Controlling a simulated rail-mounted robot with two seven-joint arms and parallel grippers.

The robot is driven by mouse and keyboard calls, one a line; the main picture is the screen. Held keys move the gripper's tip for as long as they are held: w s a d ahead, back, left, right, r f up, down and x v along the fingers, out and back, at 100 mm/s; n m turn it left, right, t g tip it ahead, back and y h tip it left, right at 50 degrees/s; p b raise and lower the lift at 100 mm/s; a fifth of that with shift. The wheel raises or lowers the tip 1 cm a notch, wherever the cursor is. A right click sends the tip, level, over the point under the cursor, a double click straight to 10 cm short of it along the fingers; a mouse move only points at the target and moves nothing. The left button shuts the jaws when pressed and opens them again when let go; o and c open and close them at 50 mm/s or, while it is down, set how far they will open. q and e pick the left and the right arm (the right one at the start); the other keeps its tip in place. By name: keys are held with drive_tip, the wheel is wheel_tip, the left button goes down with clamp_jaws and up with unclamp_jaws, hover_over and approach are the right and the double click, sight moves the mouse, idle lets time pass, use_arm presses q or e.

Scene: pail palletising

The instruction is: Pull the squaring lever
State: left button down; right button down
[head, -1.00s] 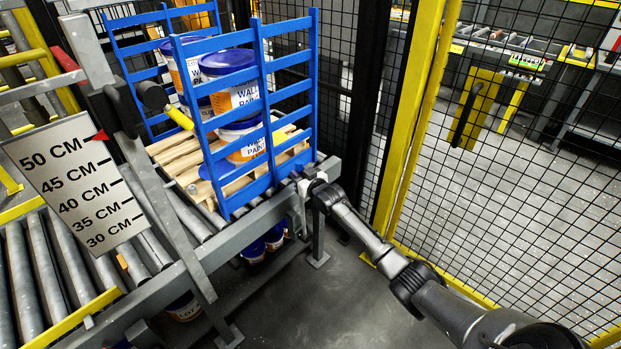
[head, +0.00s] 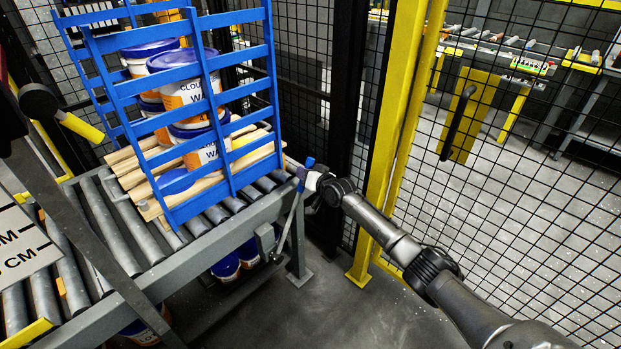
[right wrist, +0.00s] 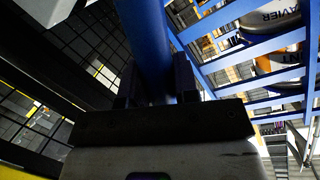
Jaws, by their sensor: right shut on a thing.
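The squaring lever shows in the head view as a short blue handle (head: 308,162) on a thin grey bar (head: 291,215) at the near right corner of the roller conveyor. My right gripper (head: 313,176) is at that handle, shut on it. In the right wrist view the handle is a thick blue bar (right wrist: 147,40) between the dark fingers (right wrist: 153,85). Blue slatted gates (head: 203,110) stand at the pallet (head: 150,208), which carries several white paint pails (head: 188,95) with blue lids. My left gripper is out of view.
The roller conveyor (head: 110,235) runs under the pallet, with more pails (head: 226,266) below it.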

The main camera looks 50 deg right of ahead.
drive_tip(key=shift+d+f, duration=0.2)
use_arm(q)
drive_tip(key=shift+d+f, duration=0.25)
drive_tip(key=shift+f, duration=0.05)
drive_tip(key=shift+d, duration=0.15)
use_arm(e)
drive_tip(key=c, duration=0.9)
unclamp_jaws()
drive_tip(key=shift+o, duration=0.2)
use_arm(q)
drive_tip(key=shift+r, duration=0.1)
